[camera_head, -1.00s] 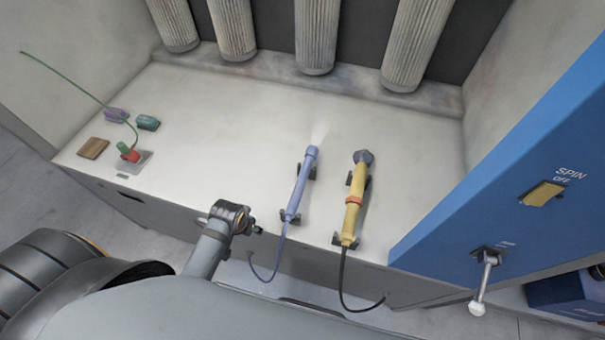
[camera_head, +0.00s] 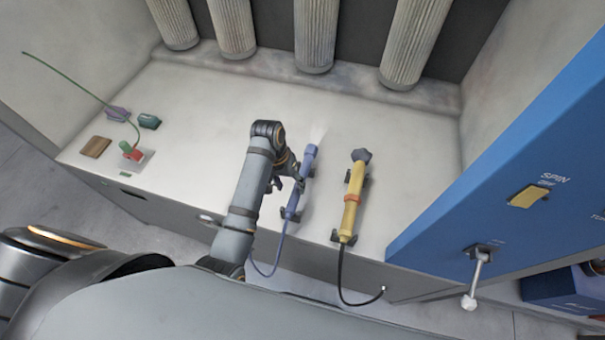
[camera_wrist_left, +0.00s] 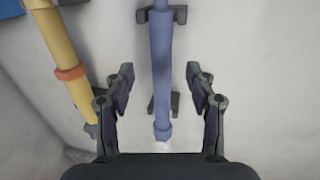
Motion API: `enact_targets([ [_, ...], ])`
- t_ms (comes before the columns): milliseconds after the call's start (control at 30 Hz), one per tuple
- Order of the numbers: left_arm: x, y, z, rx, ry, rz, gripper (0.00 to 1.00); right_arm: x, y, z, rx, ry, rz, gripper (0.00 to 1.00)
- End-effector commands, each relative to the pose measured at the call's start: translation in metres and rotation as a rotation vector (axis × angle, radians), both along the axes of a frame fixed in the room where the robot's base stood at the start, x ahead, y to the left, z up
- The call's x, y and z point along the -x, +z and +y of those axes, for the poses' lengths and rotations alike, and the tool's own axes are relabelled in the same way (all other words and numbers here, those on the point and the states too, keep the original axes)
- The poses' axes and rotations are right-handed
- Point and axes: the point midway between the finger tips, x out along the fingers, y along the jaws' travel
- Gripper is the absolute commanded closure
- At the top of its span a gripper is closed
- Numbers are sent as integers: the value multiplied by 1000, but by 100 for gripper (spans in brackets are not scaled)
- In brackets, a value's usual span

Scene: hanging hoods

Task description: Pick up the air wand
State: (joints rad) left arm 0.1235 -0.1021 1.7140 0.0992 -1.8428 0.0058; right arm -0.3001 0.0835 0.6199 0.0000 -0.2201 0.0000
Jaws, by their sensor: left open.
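A blue-violet wand (camera_head: 294,203), which appears to be the air wand, lies in dark cradles on the pale worktop. A faint white plume shows at its collared far end, and a blue hose leaves its near end. My left gripper (camera_head: 289,177) is over the worktop at the wand and hides part of it. In the left wrist view the open fingers (camera_wrist_left: 160,80) stand either side of the blue wand (camera_wrist_left: 161,65), with gaps on both sides. My right gripper is not in view.
A yellow wand (camera_head: 351,206) with an orange band lies in cradles to the right. Pleated filters (camera_head: 315,40) hang along the back. A blue panel (camera_head: 470,200) with a switch and lever stands right. Small blocks and a red-green item (camera_head: 131,152) sit left.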

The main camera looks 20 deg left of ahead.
Motion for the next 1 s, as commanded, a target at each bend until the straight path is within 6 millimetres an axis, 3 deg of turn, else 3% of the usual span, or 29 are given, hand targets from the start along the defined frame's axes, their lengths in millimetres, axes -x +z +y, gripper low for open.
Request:
enact_targets([
  [267, 0, -14, -3, 0, -1, 2, 44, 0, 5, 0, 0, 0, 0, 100],
  [533, -3, -56, -9, 0, 0, 0, 44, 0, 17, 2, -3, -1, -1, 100],
  [800, -4, -62, -10, 0, -1, -2, 44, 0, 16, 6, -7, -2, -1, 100],
  [1000, -4, -62, -10, 0, -1, -2, 70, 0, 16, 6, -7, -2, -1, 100],
])
